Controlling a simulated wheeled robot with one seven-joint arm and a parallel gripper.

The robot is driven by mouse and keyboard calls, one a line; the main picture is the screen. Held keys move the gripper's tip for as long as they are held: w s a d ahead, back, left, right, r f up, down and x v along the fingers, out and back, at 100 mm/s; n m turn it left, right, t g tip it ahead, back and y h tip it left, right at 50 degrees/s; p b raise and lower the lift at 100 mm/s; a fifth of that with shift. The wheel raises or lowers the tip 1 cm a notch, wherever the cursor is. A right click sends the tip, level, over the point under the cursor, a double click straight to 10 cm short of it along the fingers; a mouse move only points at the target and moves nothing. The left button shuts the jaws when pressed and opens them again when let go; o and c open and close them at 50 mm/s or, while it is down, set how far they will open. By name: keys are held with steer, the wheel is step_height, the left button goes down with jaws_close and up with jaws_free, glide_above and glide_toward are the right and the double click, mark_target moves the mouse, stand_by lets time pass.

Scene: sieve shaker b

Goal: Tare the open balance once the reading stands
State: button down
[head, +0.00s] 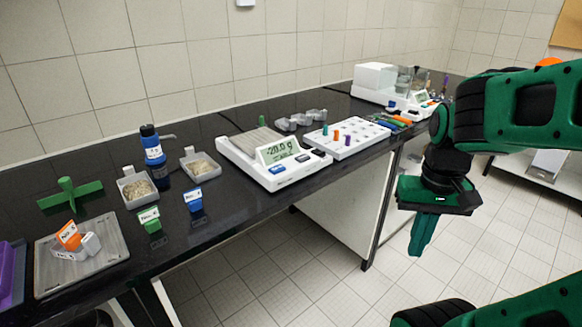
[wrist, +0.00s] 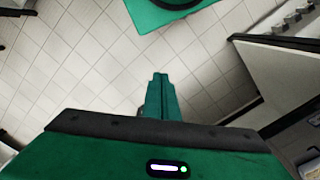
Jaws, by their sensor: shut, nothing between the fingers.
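The open balance (head: 262,158) is a white unit with a grey ribbed pan, standing on the black bench in the middle of the head view. Its display (head: 280,151) appears to read -20.0 g. The pan looks bare. My gripper (head: 421,236) hangs over the floor off the bench's front, to the right of the balance and apart from it. Its fingers are shut and empty, pointing down; they also show in the wrist view (wrist: 160,82).
A white rack (head: 348,146) with coloured pegs stands right of the balance. An enclosed balance (head: 385,84) is farther back. Left are sample trays (head: 202,164), a blue bottle (head: 152,152), labelled blocks (head: 194,200) and a grey tray (head: 110,252). The floor before the bench is clear.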

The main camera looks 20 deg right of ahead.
steer(key=shift+s+d, duration=0.1)
steer(key=w+d+r+n+t+h, duration=0.2)
steer(key=w+r+n, duration=0.1)
steer(key=w, duration=0.8)
step_height(320, 180, up, 10)
steer(key=n+t+h, duration=0.3)
steer(key=n+t, duration=0.3)
glide_above(276, 171)
steer(key=shift+w+f, duration=0.1)
steer(key=shift+d+f, duration=0.1)
steer(key=shift+f, duration=4.35)
steer(key=shift+f, duration=0.15)
